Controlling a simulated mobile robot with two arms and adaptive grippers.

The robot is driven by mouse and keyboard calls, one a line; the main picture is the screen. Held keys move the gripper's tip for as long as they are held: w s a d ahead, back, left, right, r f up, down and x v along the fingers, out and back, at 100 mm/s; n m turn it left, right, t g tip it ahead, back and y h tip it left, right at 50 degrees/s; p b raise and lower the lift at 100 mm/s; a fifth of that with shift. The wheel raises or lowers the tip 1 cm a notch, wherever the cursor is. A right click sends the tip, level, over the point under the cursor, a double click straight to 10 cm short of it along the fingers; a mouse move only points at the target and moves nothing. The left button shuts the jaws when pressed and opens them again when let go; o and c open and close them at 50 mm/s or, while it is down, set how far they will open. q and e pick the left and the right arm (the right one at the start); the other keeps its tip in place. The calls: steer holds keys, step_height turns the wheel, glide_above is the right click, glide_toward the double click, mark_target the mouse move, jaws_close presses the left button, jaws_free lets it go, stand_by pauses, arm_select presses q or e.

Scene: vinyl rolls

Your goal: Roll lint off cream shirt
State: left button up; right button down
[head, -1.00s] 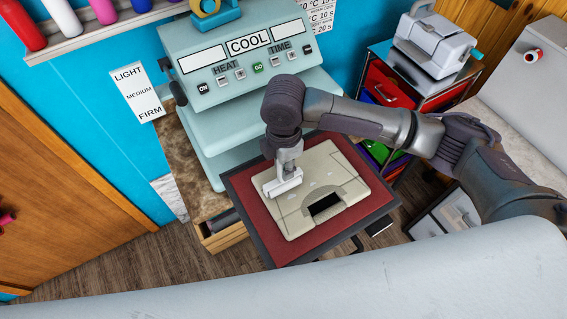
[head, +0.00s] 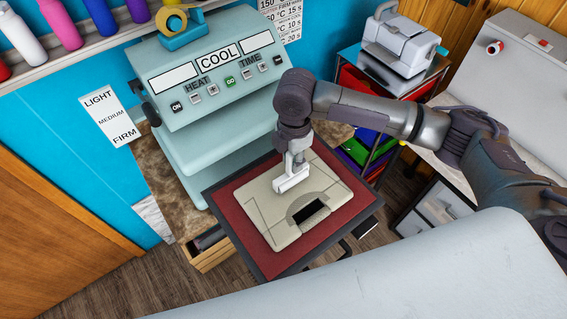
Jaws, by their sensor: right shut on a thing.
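The cream shirt (head: 262,212) lies folded flat on the red pad (head: 228,200) of the heat press, with its dark neck opening towards the front right. My right gripper (head: 292,160) points down over the shirt's upper middle and is shut on a white lint roller (head: 291,179). The roller is at the shirt's surface; I cannot tell whether it touches. No pale lint specks show clearly on the uncovered cloth. My left gripper is out of view.
The pale green heat press (head: 215,75), reading COOL, stands behind the pad. A drawer cart (head: 365,140) with a cutting machine (head: 400,45) is at the back right. A pale surface (head: 420,265) fills the front. An open wooden drawer (head: 208,252) sits below left.

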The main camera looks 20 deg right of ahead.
steer(key=shift+w+d, duration=0.35)
steer(key=shift+d, duration=0.6)
steer(key=shift+w+d, duration=0.3)
steer(key=shift+d, duration=0.6)
steer(key=shift+w+d, duration=0.35)
steer(key=shift+d, duration=0.6)
steer(key=s, duration=0.1)
steer(key=s+d, duration=0.1)
steer(key=s, duration=0.1)
steer(key=shift+a, duration=0.1)
steer(key=s+a, duration=0.2)
steer(key=a, duration=0.4)
steer(key=s+a, duration=0.2)
steer(key=a, duration=0.5)
steer(key=shift+s, duration=0.35)
steer(key=shift+w+d, duration=1.3)
steer(key=shift+d, duration=0.15)
steer(key=shift+w+d, duration=1.3)
steer(key=shift+d, duration=0.15)
